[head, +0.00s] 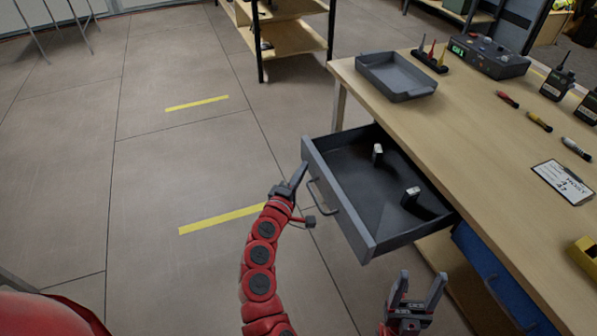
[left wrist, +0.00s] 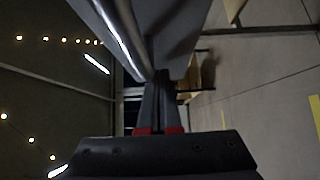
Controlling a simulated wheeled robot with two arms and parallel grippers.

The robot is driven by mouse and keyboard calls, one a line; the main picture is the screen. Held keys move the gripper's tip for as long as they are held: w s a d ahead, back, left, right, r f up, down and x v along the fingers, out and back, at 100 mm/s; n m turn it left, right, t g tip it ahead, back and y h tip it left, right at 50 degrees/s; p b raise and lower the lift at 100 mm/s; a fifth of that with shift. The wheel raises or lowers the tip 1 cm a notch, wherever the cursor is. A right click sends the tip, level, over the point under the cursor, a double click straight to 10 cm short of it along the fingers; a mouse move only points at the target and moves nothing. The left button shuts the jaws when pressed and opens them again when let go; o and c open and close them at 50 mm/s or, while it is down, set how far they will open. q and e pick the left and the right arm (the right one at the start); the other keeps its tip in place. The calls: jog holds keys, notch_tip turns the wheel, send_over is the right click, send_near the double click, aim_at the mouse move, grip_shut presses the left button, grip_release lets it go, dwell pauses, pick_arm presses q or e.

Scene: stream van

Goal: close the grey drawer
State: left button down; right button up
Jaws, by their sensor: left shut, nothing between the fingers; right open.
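The grey drawer (head: 347,204) is pulled out from under the wooden workbench, its front facing left with a bar handle (head: 322,195). My left gripper (head: 299,172) is shut and empty, close to the far end of the drawer front. In the left wrist view the shut fingers (left wrist: 159,92) point at the grey drawer front (left wrist: 182,30), with the handle bar (left wrist: 118,35) beside them; I cannot tell whether they touch. My right gripper (head: 418,289) is open and empty, low in front of the bench, near the blue drawer.
A blue drawer (head: 490,275) is below, right of the grey one. A shelf (head: 290,38) stands behind.

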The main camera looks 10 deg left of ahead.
aim_at(374, 154)
pick_arm(q)
jog(key=w+d, duration=0.3)
jog(key=d, duration=0.3)
jog(key=w+d+b, duration=0.1)
jog(key=w+d, duration=0.3)
jog(key=d, duration=0.3)
jog(key=w+d+b, duration=0.1)
jog(key=w+d, duration=0.3)
jog(key=d, duration=0.2)
jog(key=shift+w+d, duration=0.1)
jog(key=shift+d, duration=0.25)
jog(key=shift+w+d, duration=0.4)
jog(key=shift+d, duration=0.15)
jog(key=shift+r, duration=0.1)
jog(key=shift+d+r, duration=0.1)
jog(key=shift+d, duration=0.05)
